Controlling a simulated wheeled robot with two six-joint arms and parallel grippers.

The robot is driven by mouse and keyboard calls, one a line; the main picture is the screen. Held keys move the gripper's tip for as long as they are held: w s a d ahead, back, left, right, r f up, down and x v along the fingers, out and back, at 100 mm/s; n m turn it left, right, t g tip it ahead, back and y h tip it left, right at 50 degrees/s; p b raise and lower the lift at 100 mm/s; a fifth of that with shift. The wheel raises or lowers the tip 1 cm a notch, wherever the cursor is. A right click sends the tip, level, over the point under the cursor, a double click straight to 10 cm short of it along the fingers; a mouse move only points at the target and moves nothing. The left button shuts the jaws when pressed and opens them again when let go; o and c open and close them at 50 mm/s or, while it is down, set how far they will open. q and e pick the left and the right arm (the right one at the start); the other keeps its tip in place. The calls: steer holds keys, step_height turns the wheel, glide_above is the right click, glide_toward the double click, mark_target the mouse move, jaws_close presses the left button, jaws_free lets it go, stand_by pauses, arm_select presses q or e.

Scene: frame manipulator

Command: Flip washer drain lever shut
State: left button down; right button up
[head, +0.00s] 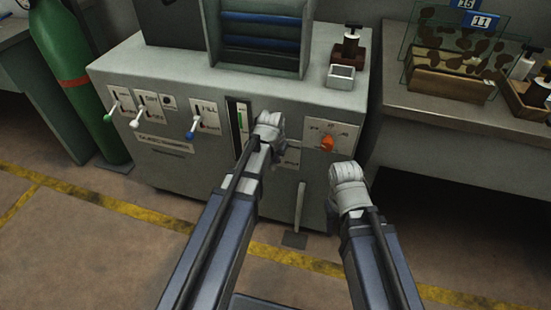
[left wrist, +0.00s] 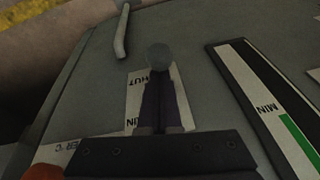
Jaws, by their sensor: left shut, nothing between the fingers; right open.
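The washer drain lever's grey round knob (left wrist: 158,54) shows in the left wrist view, just beyond the tips of my left gripper (left wrist: 160,78). Its label plate (left wrist: 134,103) is partly covered by the fingers; letters ending "UT" and "IN" show. The knob lies toward the "UT" end; whether the fingertips touch it I cannot tell. In the head view my left gripper (head: 270,124) is in front of the panel and hides the lever; part of the plate (head: 291,155) shows beside it. The left fingers are shut and empty. My right gripper (head: 348,180) is open, low in front of the machine.
Left on the panel are a green-tipped lever (head: 108,117), a white-tipped lever (head: 135,123) and a blue-tipped lever (head: 191,133). A gauge (head: 239,118) stands left of my left gripper. An orange knob (head: 327,142) is to the right. A grey bar (head: 299,205) stands below it.

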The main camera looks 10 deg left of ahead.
arm_select(q)
steer(key=shift+s+f+t+b, duration=0.3)
steer(key=shift+s+f+b, duration=0.05)
steer(key=shift+f, duration=0.05)
steer(key=shift+s+f+b, duration=0.35)
steer(key=shift+f+b, duration=0.35)
steer(key=shift+f, duration=0.05)
steer(key=shift+r, duration=0.1)
steer(key=shift+p+v, duration=0.8)
steer(key=shift+p, duration=0.05)
steer(key=shift+w+a, duration=0.15)
steer(key=shift+w, duration=0.1)
steer(key=shift+r, duration=0.15)
